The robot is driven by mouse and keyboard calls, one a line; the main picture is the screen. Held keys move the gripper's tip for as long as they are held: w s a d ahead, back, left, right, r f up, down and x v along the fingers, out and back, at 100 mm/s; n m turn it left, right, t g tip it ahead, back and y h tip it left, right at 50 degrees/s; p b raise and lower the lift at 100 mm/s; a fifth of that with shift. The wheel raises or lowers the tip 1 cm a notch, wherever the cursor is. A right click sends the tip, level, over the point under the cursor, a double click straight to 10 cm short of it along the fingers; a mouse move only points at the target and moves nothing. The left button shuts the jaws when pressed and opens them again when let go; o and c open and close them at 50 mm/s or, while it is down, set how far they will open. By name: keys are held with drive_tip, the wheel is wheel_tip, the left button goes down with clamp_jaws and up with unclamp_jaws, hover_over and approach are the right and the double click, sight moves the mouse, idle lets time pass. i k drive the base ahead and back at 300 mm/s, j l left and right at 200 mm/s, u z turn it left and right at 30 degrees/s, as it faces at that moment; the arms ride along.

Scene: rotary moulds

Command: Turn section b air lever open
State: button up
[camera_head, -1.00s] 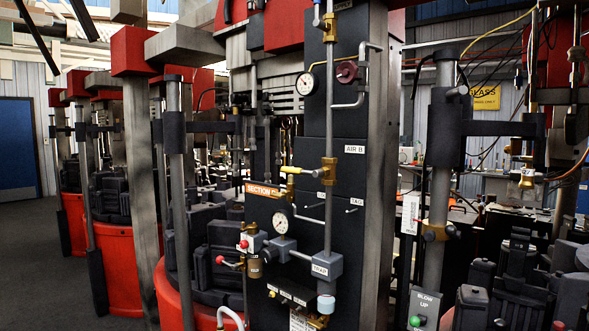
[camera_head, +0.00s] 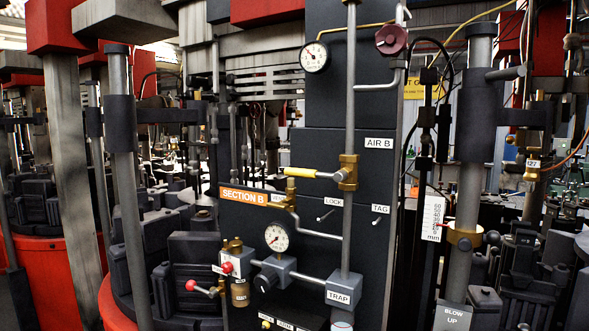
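The section B air lever (camera_head: 302,172) has a yellow grip and points left, roughly horizontal. A grey stem joins it to a brass valve (camera_head: 348,172) on a vertical grey pipe. The lever lies across the pipe. The "AIR B" label (camera_head: 379,143) is on the dark panel, above and right of the valve. An orange "SECTION B" sign (camera_head: 245,196) is below and left of the lever. My gripper is not in view.
A brass fitting (camera_head: 290,194) stands just below the lever's grip. A lower gauge (camera_head: 277,237), a red-knobbed lever (camera_head: 192,286) and a trap box (camera_head: 344,289) project lower on the panel. A thick grey column (camera_head: 468,170) with a scale beside it stands to the right.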

sight(341, 175)
drive_tip(key=i+j+z, duration=0.1)
drive_tip(key=j, duration=0.2)
drive_tip(key=i+j+z, duration=0.2)
drive_tip(key=j, duration=0.45)
drive_tip(key=i+j+z, duration=0.1)
drive_tip(key=j, duration=0.25)
drive_tip(key=i+j+z, duration=0.1)
drive_tip(key=i+j, duration=0.15)
drive_tip(key=j, duration=0.1)
